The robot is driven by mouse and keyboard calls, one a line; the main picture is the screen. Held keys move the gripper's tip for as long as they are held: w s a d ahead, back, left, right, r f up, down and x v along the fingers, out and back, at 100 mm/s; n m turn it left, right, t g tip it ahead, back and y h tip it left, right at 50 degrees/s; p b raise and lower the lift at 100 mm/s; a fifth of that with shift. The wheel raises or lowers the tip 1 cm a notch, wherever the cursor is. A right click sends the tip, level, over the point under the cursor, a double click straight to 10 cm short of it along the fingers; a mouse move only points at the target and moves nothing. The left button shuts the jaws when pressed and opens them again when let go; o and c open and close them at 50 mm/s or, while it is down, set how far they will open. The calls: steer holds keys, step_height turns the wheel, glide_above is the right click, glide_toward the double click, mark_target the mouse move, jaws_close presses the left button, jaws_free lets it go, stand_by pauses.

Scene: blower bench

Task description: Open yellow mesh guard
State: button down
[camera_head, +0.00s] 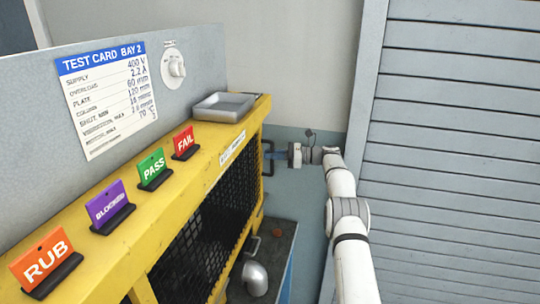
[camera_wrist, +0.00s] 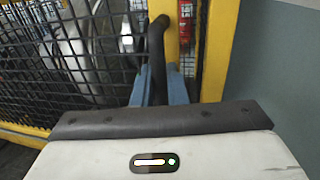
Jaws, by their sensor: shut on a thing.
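The yellow mesh guard (camera_head: 208,228) has a yellow frame and black mesh, and it is on the front of the bench, below the yellow ledge. It fills the upper left of the wrist view (camera_wrist: 55,95). A black bar handle (camera_head: 267,171) stands out at its far end. My gripper (camera_head: 273,156) reaches this handle from the right. In the wrist view, the blue fingers of my gripper (camera_wrist: 158,82) are on both sides of the handle (camera_wrist: 156,45) and shut on it. The guard looks closed or nearly so; I cannot tell if a small gap shows.
The yellow ledge (camera_head: 115,262) carries RUB, BLOCKED, PASS and FAIL signs and a grey tray (camera_head: 224,106). A grey rounded machine part (camera_head: 255,278) shows low by the guard. A slatted shutter (camera_head: 460,140) stands to the right. A grey wall (camera_wrist: 275,75) is close on the right.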

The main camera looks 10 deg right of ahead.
steer(key=c, duration=1.6)
jaws_free()
steer(key=shift+f, duration=0.1)
steer(key=shift+o, duration=0.2)
step_height(320, 180, up, 9)
steer(key=shift+r+p, duration=0.1)
steer(key=shift+p, duration=0.7)
steer(key=shift+r+p, duration=0.45)
steer(key=shift+r, duration=0.05)
steer(key=shift+f, duration=0.1)
